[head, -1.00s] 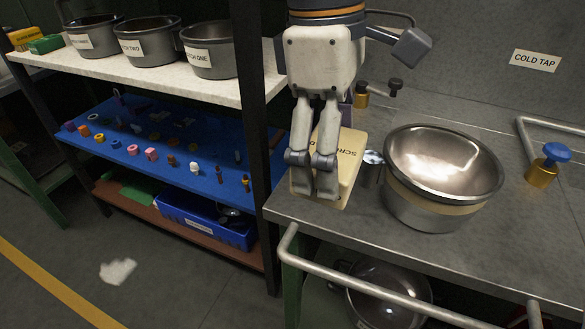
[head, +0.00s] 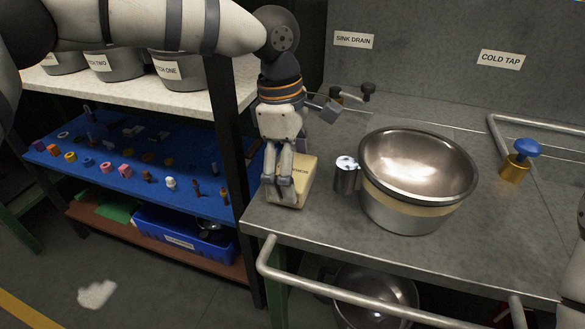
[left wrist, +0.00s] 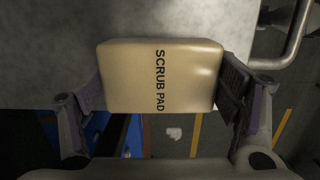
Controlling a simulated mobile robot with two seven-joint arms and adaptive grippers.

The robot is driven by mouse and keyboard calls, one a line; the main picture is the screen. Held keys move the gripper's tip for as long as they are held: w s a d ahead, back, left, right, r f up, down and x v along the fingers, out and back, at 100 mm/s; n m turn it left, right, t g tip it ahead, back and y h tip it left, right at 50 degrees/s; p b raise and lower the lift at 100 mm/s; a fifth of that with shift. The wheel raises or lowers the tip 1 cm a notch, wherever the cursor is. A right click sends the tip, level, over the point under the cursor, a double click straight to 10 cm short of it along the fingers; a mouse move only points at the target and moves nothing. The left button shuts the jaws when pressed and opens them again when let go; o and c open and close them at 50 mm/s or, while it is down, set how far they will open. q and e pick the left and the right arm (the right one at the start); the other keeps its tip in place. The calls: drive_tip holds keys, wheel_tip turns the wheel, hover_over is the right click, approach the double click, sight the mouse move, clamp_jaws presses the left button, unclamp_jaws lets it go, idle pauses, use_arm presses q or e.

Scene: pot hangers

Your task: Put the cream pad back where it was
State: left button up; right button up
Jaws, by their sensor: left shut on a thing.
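The cream pad (head: 301,181), a thick block printed SCRUB PAD, is at the left end of the metal counter in the head view. My left gripper (head: 286,192) points down and is shut on it. In the left wrist view the pad (left wrist: 160,76) sits between the two fingers, one on each side. The pad overlaps the counter's edge in that view. I cannot tell whether its underside touches the counter. My right gripper is not in view.
A steel cup (head: 345,178) and a large steel bowl (head: 415,208) stand right of the pad. A blue-handled tap (head: 516,168) is farther right. A front rail (head: 350,296) runs along the counter (head: 300,222). Shelves with pots (head: 180,72) stand left.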

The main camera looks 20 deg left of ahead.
use_arm(q)
drive_tip(key=shift+f, duration=0.1)
drive_tip(key=o, duration=1.4)
drive_tip(key=r, duration=0.4)
drive_tip(key=a+r, duration=0.1)
drive_tip(key=r, duration=0.7)
drive_tip(key=shift+a+r, duration=0.1)
drive_tip(key=shift+a, duration=0.1)
